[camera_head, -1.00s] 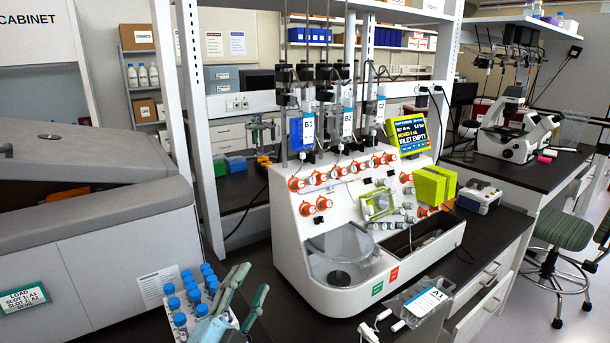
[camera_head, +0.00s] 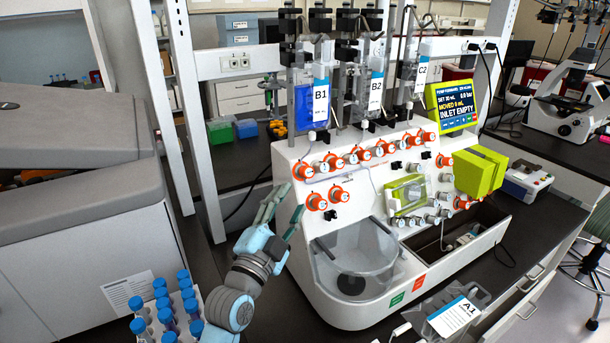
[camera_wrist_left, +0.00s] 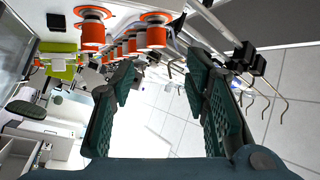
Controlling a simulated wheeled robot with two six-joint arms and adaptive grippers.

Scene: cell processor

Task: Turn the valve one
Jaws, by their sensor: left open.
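I cannot read which one is valve one. My left gripper (camera_head: 287,199) is open and empty, just left of the lower valves and below the leftmost one, apart from them as far as I can tell. In the left wrist view, its fingers (camera_wrist_left: 165,85) are spread, with orange knobs (camera_wrist_left: 92,30) beyond them at the top.
Blue-capped tubes (camera_head: 162,300) stand in a rack at lower left. Bags B1 (camera_head: 320,100), B2 and C2 hang above the valves. A clear bowl (camera_head: 350,260) sits in the processor's front. Bag A1 (camera_head: 455,315) lies on the counter at the front right.

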